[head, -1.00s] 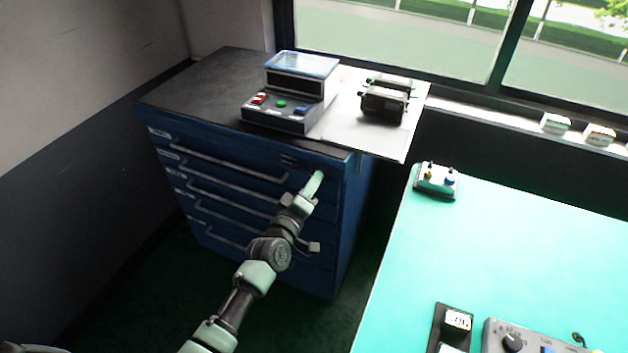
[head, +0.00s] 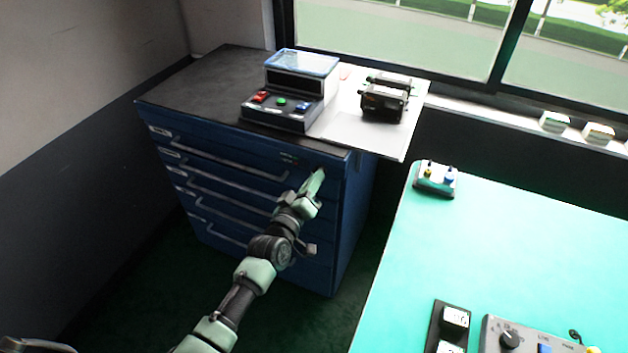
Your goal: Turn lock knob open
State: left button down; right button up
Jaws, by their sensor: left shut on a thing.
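My left gripper (head: 318,177) is at the upper right of the blue drawer cabinet's front (head: 225,150), beside the end of the top drawer. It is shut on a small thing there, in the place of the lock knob. The knob itself is mostly hidden behind the fingers; only a small dark bit shows at the fingertips. I cannot tell which way the knob is turned. All the cabinet drawers look closed. My right gripper is not in view.
On the cabinet top stand a device with a clear lid and coloured buttons (head: 290,90) and a dark device (head: 384,100) on a white sheet (head: 350,130). A turquoise table (head: 520,250) stands to the right, with a control box (head: 435,181). Dark floor lies between.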

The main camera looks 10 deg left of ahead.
pick_arm(q)
jog(key=c, duration=1.6)
grip_release()
jog(key=shift+o, duration=0.2)
jog(key=shift+s, duration=0.15)
jog(key=s+a, duration=0.1)
jog(key=s, duration=0.6)
jog(key=shift+s+a+b, duration=0.25)
jog(key=shift+b, duration=0.1)
jog(key=shift+f, duration=0.1)
